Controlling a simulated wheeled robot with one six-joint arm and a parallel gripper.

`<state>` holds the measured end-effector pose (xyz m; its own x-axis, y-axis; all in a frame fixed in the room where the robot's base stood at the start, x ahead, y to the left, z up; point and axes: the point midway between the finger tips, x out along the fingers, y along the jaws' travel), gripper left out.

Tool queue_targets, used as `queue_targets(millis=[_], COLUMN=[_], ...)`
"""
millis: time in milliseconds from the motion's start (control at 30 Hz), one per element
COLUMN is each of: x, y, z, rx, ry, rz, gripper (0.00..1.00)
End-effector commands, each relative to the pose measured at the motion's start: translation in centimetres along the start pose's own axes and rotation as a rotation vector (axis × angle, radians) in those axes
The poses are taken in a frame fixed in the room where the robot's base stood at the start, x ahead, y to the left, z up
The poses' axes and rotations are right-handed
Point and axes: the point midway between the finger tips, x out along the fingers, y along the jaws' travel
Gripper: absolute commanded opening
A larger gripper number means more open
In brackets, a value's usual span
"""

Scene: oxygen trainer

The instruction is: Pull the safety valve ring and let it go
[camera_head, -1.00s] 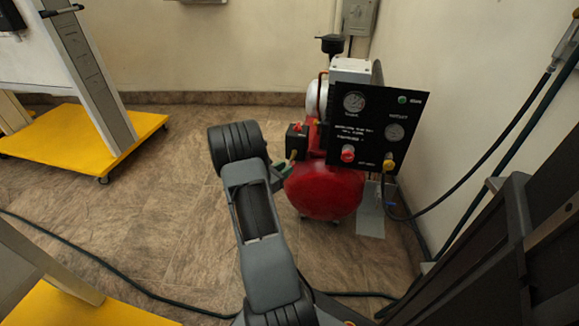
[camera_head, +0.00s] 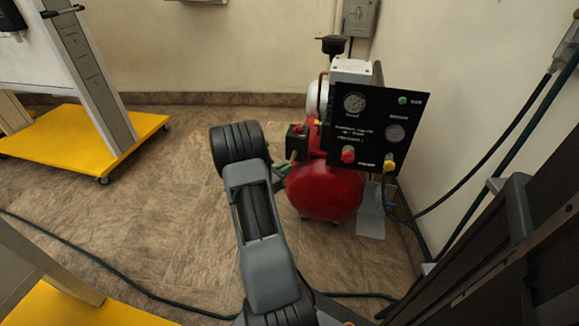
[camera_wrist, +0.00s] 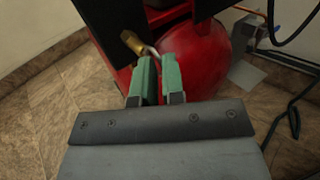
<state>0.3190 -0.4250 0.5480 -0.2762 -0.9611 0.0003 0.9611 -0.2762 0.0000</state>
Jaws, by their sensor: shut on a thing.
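The safety valve is a small brass fitting (camera_wrist: 132,42) on the side of the red compressor tank, in the upper middle of the wrist view. A thin pale metal ring (camera_wrist: 150,50) runs from it to my fingertips. My gripper (camera_wrist: 158,72) has green fingers shut on this ring, with the tips close to the brass fitting. The fingers hide most of the ring. In the head view my gripper (camera_head: 282,170) is small and partly hidden behind my own arm, at the left side of the tank (camera_head: 325,192).
A black gauge panel (camera_head: 378,128) with a red knob (camera_head: 348,154) stands right of the gripper. A black box (camera_head: 296,138) sits just above it. A hose (camera_head: 475,185) runs along the right wall. Yellow-based stands (camera_head: 75,145) are at left, with open floor between.

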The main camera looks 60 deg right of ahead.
Motion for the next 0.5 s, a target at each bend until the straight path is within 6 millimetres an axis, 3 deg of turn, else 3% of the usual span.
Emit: queue_targets(millis=[500], x=[-0.35], y=[-0.67], z=[-0.03], rx=[-0.002], ry=[0.001], rz=[-0.011], gripper=[0.0])
